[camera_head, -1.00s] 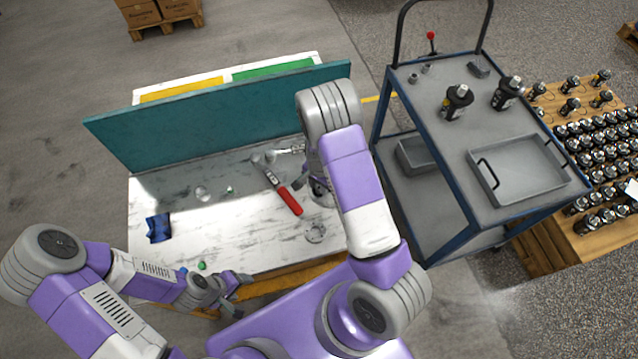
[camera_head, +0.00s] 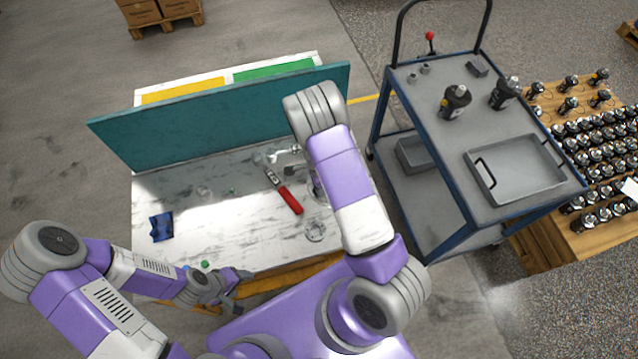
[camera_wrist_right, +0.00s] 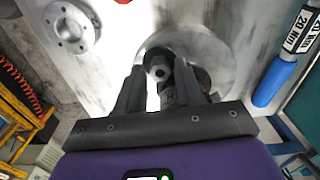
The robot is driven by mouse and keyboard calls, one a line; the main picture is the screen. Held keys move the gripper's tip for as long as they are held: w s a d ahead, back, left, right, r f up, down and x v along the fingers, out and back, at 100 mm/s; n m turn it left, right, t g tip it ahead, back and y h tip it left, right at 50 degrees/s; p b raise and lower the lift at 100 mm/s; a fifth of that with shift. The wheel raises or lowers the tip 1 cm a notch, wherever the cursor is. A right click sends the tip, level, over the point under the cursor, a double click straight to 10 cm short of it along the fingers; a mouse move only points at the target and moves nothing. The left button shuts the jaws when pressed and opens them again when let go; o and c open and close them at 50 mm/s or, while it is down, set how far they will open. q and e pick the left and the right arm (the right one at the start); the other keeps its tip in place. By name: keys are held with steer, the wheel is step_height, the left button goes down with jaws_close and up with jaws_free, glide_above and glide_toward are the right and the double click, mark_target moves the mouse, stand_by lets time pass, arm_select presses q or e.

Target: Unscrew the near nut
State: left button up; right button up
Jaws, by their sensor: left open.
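I cannot tell whether a finger touches. In the head view my right arm hides this gripper and most of the part. My left gripper (camera_head: 236,289) is open and empty at the table's near edge.
A red-handled tool (camera_head: 288,198) and a round flange (camera_head: 315,232) lie near the right arm; the flange also shows in the wrist view (camera_wrist_right: 70,28). A blue piece (camera_head: 161,227) lies at left. A teal panel (camera_head: 220,115) stands behind. A cart (camera_head: 478,205) stands right.

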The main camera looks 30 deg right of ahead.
jaws_close()
steer(key=n+b, duration=0.1)
steer(key=n, duration=0.2)
steer(key=shift+f, duration=0.1)
steer(key=n, duration=0.2)
steer(key=shift+n, duration=0.4)
steer(key=shift+n+b, duration=0.4)
steer(key=shift+n, duration=0.5)
steer(key=n, duration=0.2)
steer(key=shift+n, duration=0.4)
jaws_free()
